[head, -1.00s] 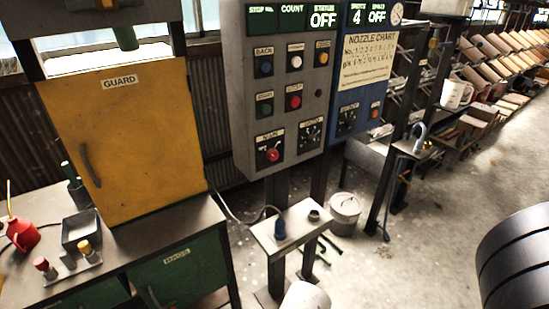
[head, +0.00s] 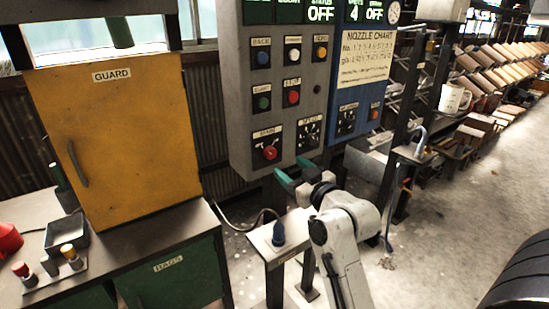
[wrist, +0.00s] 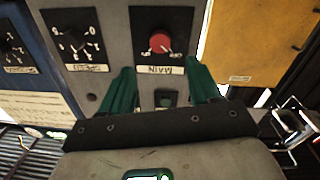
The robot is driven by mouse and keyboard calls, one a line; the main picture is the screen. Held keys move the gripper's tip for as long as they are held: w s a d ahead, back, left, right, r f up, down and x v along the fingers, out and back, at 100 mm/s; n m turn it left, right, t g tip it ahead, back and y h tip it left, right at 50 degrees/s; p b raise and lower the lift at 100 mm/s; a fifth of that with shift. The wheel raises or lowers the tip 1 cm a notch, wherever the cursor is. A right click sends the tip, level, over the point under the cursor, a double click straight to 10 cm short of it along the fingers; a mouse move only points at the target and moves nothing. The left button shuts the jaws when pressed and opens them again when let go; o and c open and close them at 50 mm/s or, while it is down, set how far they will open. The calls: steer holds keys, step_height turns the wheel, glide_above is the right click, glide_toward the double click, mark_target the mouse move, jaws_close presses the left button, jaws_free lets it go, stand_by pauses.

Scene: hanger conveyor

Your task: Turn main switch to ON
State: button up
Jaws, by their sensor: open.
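The main switch is a red rotary knob (head: 270,152) on a black plate, low on the left of the grey control panel (head: 240,110). In the wrist view the red knob (wrist: 160,42) appears upside down with its MAIN label below it. My gripper (head: 296,172) is in front of the panel's lower edge, just below and right of the knob. In the wrist view its two green fingers (wrist: 161,70) are apart with nothing between them, pointing toward the knob and not touching it. The status display (head: 321,14) reads OFF.
A speed dial (head: 309,132) sits right beside the main switch, with push buttons above. A blue panel (head: 348,100) adjoins on the right. A yellow guard door (head: 125,140) and a bench stand left. A small stand (head: 278,240) is below. Open floor lies right.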

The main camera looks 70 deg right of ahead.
mark_target(272, 154)
steer(key=p+x, duration=0.1)
steer(key=x, duration=0.7)
steer(key=shift+w+d+f, duration=0.1)
steer(key=shift+w, duration=0.25)
steer(key=c, duration=1)
steer(key=shift+c, duration=0.2)
